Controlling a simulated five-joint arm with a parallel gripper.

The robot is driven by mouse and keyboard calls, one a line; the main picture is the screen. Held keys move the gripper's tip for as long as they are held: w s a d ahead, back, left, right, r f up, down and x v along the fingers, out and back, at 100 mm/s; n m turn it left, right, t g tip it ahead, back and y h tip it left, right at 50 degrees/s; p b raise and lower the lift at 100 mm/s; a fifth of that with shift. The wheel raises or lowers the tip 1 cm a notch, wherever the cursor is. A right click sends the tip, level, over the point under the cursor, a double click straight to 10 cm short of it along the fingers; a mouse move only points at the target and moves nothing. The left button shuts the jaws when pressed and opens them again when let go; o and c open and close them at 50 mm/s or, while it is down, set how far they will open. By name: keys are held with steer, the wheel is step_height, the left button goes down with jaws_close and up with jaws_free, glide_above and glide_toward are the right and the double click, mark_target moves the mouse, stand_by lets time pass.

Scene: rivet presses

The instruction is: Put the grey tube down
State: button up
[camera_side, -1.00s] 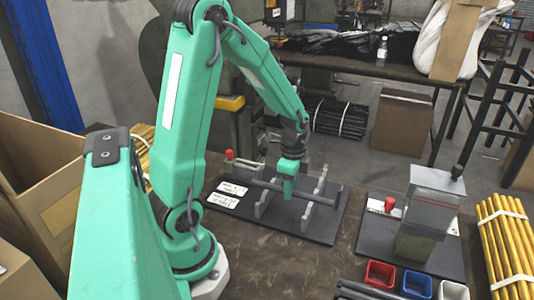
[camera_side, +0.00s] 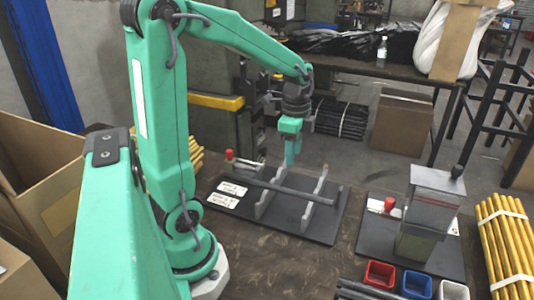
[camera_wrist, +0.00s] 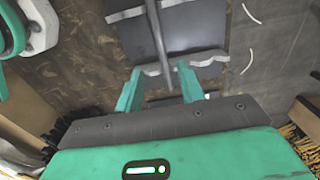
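The grey tube (camera_side: 282,190) lies across two notched grey supports (camera_side: 313,202) on a black base plate (camera_side: 300,228) in the side view. In the wrist view the tube (camera_wrist: 157,30) runs up the picture from between my fingers, across the supports (camera_wrist: 210,57). My gripper (camera_side: 291,163) is above the tube and apart from it, pointing down. In the wrist view its two green fingers (camera_wrist: 160,70) are spread, with nothing held between them.
A red-knobbed clamp (camera_side: 230,156) and white labels (camera_side: 230,190) are at the plate's left. A press (camera_side: 428,215) stands to the right, with red, blue and white bins (camera_side: 415,283) in front. Yellow tubes (camera_side: 505,245) lie far right. An open cardboard box (camera_side: 60,195) stands left.

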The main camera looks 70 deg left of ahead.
steer(key=shift+r, duration=0.15)
stand_by(0.5)
steer(key=s+d+r+n+t, duration=0.5)
steer(key=s+d+r+n, duration=0.2)
steer(key=d, duration=0.5)
steer(key=shift+s+d+n+t, duration=0.2)
steer(key=shift+s+n+t, duration=0.1)
steer(key=shift+s+n, duration=0.55)
steer(key=shift+w, duration=0.15)
stand_by(0.4)
